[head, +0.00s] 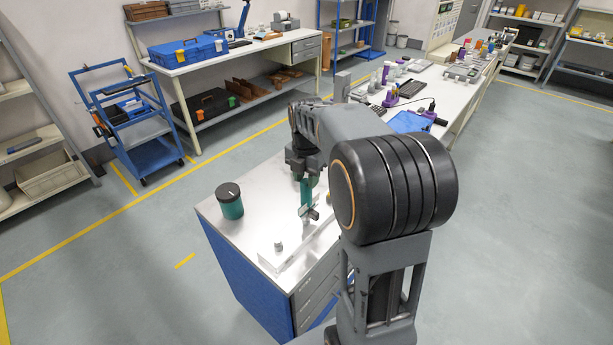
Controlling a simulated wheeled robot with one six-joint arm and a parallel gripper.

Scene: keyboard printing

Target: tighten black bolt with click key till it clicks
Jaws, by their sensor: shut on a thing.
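My gripper (305,173) is shut on an upright tool with a green handle (307,192), which looks like the click key. A small grey bolt-like stud (278,245) stands on the block, left of and nearer than the tool.
A green jar with a black dial-like lid (230,200) stands on the cabinet top (258,190), left of the tool. Bare steel lies between them. A long white table (425,105) with keyboards and bottles is behind. A blue trolley (150,152) stands at the left.

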